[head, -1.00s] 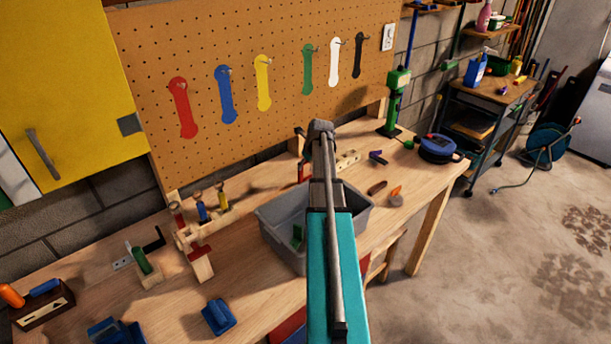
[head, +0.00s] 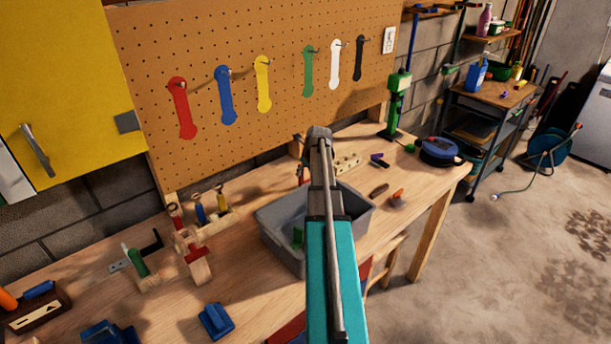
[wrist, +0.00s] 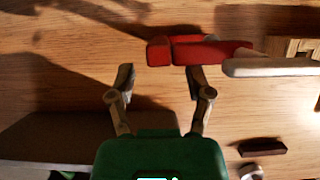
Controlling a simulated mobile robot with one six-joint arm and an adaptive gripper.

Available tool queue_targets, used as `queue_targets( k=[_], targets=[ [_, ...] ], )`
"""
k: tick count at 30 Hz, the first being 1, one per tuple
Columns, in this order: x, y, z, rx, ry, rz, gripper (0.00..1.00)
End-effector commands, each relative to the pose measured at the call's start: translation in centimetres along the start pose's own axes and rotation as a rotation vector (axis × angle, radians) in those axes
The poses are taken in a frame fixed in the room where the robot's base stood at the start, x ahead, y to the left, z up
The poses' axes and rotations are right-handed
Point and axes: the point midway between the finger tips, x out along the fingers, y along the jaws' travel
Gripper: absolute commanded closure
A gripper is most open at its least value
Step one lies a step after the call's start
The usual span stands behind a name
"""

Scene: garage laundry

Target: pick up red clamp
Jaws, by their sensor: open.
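The red clamp (wrist: 200,51) lies on the wooden bench in the wrist view, with a pale grey bar at its right end. In the head view I see only a small red bit (head: 303,172) behind my arm, probably the same clamp. My gripper (wrist: 160,78) is open and empty. Its two fingertips point at the clamp's near side, one near the left end and one near the middle. I cannot tell whether they touch it. In the head view my teal arm hides the gripper.
A grey bin (head: 275,238) stands close beside my arm. A holed wooden block (head: 348,162), a brown piece (head: 379,191) and a blue round case (head: 440,150) are to the right. The pegboard (head: 220,45) rises behind.

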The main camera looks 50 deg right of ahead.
Motion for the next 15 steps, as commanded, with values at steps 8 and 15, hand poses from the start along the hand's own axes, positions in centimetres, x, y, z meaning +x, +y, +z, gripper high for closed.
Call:
queue_targets(
  k=[8, 15],
  targets=[
    [2.7, -0.1, 0.0, 0.000, 0.000, 0.000, 0.34],
    [4.1, -0.1, 0.0, 0.001, 0.000, -0.001, 0.34]
  ],
)
